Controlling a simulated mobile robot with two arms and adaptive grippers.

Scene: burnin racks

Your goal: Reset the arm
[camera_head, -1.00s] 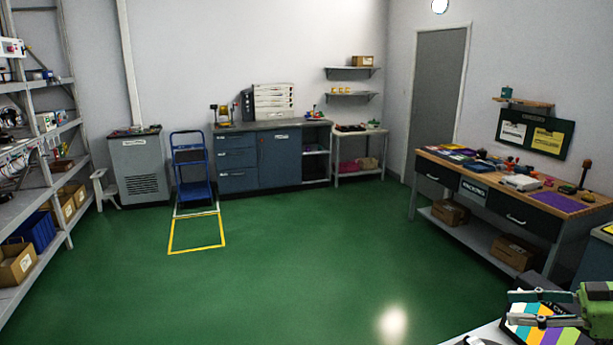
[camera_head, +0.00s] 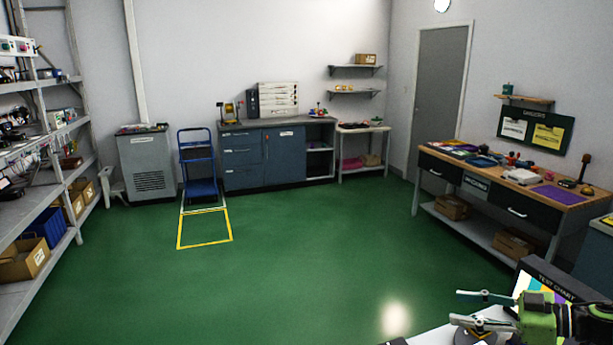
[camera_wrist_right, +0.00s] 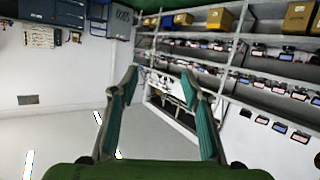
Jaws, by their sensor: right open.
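My right gripper (camera_head: 482,311) is at the lower right of the head view, with its green arm coming in from the right edge. Its two fingers are spread apart with nothing between them. In the right wrist view the open fingers (camera_wrist_right: 165,115) with teal pads frame empty space, and the room appears upside down beyond them. A screen with a colour test chart (camera_head: 545,283) stands behind the right gripper and is partly hidden by it. My left gripper is not in view.
Shelving (camera_head: 70,183) with boxes and devices runs along the left. A blue cart (camera_head: 198,165) stands behind a yellow floor frame. A workbench (camera_head: 560,197) stands at the right. The green floor (camera_head: 290,260) in the middle is clear.

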